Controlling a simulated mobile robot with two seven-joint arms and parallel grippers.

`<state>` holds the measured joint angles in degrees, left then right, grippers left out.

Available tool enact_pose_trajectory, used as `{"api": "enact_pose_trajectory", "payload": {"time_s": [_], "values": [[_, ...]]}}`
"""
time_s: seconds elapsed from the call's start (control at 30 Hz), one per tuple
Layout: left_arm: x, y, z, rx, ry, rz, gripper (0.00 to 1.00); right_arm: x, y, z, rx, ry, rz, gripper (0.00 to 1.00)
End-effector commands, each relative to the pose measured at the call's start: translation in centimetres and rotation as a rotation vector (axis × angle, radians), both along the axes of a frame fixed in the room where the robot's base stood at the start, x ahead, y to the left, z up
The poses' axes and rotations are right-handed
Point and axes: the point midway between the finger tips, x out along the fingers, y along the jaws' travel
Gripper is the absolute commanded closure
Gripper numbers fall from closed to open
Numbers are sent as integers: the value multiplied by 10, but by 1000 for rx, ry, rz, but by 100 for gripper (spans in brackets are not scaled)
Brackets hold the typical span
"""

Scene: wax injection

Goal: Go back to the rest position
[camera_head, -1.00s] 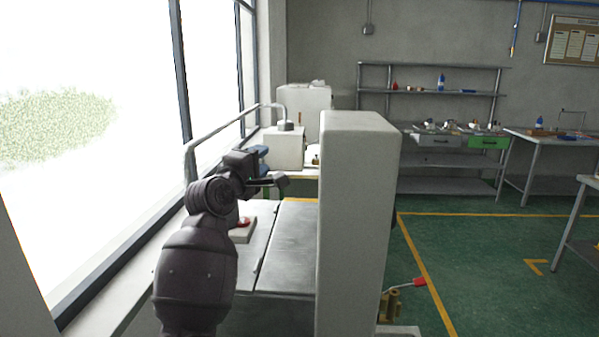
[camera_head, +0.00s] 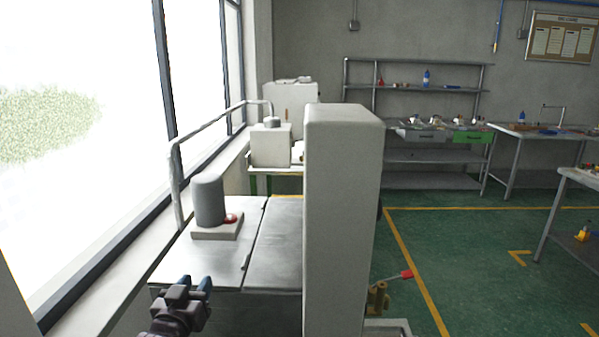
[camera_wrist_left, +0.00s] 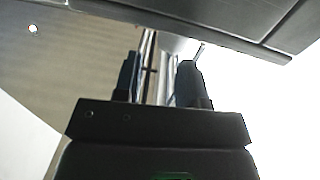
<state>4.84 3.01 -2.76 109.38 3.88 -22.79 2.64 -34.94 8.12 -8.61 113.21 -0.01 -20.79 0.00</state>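My left gripper (camera_head: 195,283) is low at the left in the head view, in front of the near edge of the metal work surface (camera_head: 275,250). Its two dark fingers are apart with nothing between them. The left wrist view also shows the open fingers (camera_wrist_left: 160,75), with part of the surface's underside or edge above them. My right gripper is in neither view.
A grey cylinder (camera_head: 208,200) with a red button (camera_head: 231,218) stands on a base on the work surface. A tall pale column (camera_head: 343,220) rises right of it. A bent pipe (camera_head: 175,185) runs by the window. Green floor (camera_head: 470,270) is open at right.

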Motion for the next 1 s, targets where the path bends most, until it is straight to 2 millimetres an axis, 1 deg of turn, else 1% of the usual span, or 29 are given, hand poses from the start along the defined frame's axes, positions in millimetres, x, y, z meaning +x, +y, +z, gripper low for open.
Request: {"api": "enact_pose_trajectory", "payload": {"time_s": [0.03,0.1,0.17,0.2,0.27,0.3,0.37,0.4,0.47,0.5,0.6,0.7,0.8,0.9,1.0], "values": [[-17,6,-24,35,33,10,62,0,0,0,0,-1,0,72],[-39,13,-53,78,76,19,62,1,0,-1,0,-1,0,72],[-59,18,-76,107,115,25,62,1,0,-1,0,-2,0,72],[-73,22,-92,121,142,28,62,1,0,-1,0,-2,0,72],[-95,27,-115,135,187,32,62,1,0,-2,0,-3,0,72],[-110,30,-129,144,219,35,62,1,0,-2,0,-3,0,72],[-134,34,-151,155,269,38,62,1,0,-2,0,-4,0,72],[-151,37,-165,160,303,40,62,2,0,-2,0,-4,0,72],[-176,41,-186,164,356,44,62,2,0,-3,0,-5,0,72],[-193,44,-198,166,391,45,62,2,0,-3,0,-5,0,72],[-230,50,-225,170,467,52,62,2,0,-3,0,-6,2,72],[-257,56,-242,172,522,61,62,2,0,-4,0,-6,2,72],[-273,59,-251,171,552,68,62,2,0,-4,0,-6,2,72],[-279,60,-254,170,565,71,62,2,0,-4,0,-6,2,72],[-279,60,-254,170,566,71,62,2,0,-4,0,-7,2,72]]}}
